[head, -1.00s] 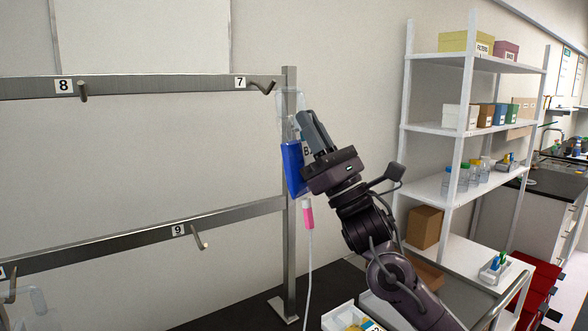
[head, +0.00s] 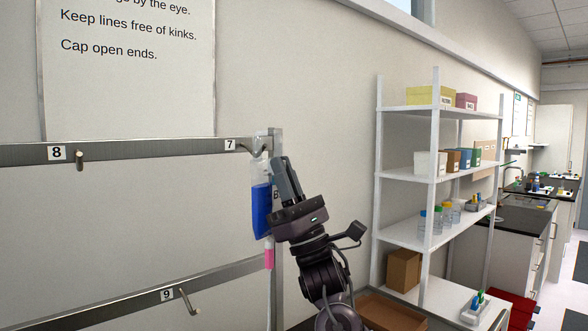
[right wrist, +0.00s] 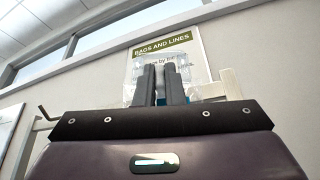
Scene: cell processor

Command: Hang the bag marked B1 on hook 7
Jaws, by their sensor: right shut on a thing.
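My right gripper (head: 281,165) is shut on a clear bag (head: 259,178) with a blue part and a pink piece on its line below. A label beginning with B shows partly behind the finger. The bag hangs upright just left of the gripper. Its clear top overlaps hook 7 (head: 262,149), beside the sign 7 (head: 230,145) at the right end of the upper rail. I cannot tell whether the bag's eye is around the hook or only in front of it. In the right wrist view, the closed fingers (right wrist: 161,70) stand before clear plastic. My left gripper is not in view.
The rail's upright post (head: 277,240) stands close behind the gripper. Hook 8 (head: 80,160) and hook 9 (head: 188,302) are empty. A white shelf unit (head: 432,175) with boxes and bottles stands to the right.

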